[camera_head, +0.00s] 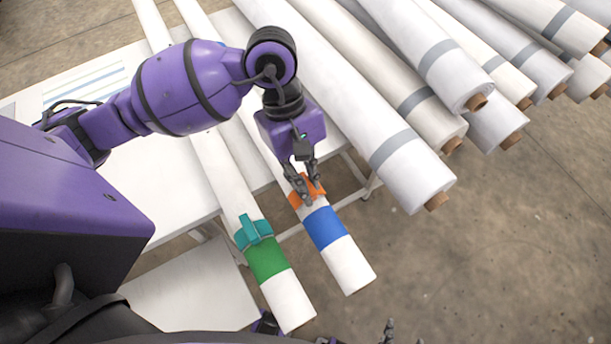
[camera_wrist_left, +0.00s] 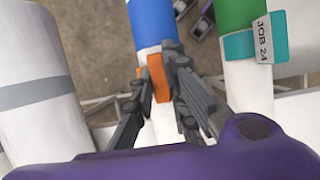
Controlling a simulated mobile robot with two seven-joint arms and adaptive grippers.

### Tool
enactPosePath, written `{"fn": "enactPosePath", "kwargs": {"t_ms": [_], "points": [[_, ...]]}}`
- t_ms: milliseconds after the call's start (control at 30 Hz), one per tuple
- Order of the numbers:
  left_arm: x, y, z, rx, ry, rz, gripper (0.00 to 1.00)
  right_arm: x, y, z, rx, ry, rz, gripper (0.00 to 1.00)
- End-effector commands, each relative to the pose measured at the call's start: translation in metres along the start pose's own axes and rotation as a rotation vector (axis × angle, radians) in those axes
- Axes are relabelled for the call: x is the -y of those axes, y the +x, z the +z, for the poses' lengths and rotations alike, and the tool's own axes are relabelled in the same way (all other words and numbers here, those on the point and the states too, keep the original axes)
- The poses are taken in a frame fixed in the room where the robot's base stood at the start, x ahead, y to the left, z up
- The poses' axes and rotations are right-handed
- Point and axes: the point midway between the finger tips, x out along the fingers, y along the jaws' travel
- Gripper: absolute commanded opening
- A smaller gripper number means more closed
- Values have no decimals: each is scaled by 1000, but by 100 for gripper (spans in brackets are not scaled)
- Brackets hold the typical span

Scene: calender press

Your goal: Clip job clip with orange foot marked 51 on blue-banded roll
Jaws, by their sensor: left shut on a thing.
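The blue-banded roll (camera_head: 348,270) is white and points toward the lower right in the head view; its blue band (camera_wrist_left: 152,22) shows at the top of the left wrist view. The clip with the orange foot (camera_head: 317,185) is at the roll, just behind the blue band. My left gripper (camera_head: 304,190) is shut on this clip, and the orange foot shows between the fingers in the left wrist view (camera_wrist_left: 158,78). The fingers hide most of the clip, and its number cannot be read. Dark fingertips at the bottom edge of the head view seem to be my right gripper (camera_head: 388,331).
A green-banded roll (camera_head: 288,300) lies alongside on the left, carrying a teal clip (camera_head: 253,232) whose tag reads JOB 24 (camera_wrist_left: 264,39). Several large grey-banded rolls (camera_head: 408,190) are stacked at the right. Concrete floor shows at the lower right.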

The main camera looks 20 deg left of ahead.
Motion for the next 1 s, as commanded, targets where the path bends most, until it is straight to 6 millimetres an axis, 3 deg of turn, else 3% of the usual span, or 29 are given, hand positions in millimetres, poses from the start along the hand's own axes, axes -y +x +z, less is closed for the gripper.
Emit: {"fn": "enactPosePath", "kwargs": {"t_ms": [767, 800, 933, 1000], "points": [[0, 3, -1, 0, 0, 0, 0, 0, 2, 4, 5, 0, 0, 54], [0, 3, -1, 0, 0, 0, 17, 0, 2, 4, 5, 0, 0, 54], [0, 3, -1, 0, 0, 0, 34, 0, 2, 4, 5, 0, 0, 54], [0, 3, -1, 0, 0, 0, 35, 0, 2, 4, 5, 0, 0, 54]]}}
